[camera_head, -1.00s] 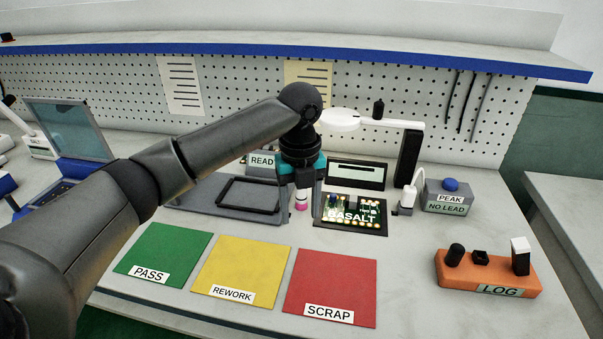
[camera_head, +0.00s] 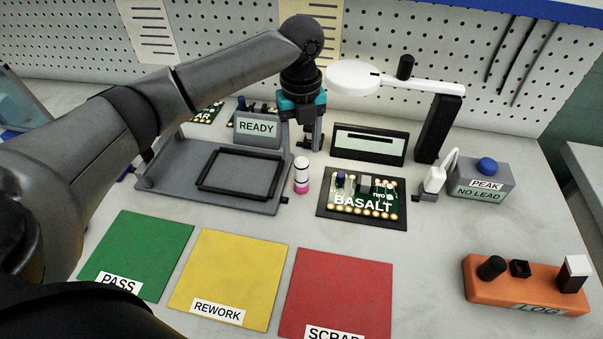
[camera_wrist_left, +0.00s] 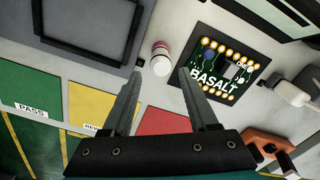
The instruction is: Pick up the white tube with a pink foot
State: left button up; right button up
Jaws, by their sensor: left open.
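A white tube with a pink foot (camera_head: 301,175) stands upright on the bench, between the grey frame tray and the BASALT board. In the left wrist view the tube (camera_wrist_left: 161,58) is seen from above, just beyond and between the fingertips. My left gripper (camera_head: 301,148) is open and empty. My right gripper is not in view.
A grey tray with a black frame (camera_head: 210,208) lies close left of the tube. The BASALT board (camera_head: 318,208) lies close right. The READY box (camera_head: 257,132) and a display (camera_head: 369,146) stand behind. Green (camera_head: 140,250), yellow (camera_head: 232,275) and red (camera_head: 337,290) mats lie in front.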

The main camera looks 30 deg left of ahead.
aim_at(301, 159)
pick_arm(q)
notch_tip(301, 159, down, 6)
jog(key=shift+r+b, duration=0.25)
jog(key=shift+b, duration=0.3)
jog(key=shift+f, duration=0.4)
notch_tip(301, 159, down, 4)
jog(key=shift+f+b, duration=0.2)
jog(key=shift+b, duration=0.75)
jog(key=c, duration=0.5)
grip_shut()
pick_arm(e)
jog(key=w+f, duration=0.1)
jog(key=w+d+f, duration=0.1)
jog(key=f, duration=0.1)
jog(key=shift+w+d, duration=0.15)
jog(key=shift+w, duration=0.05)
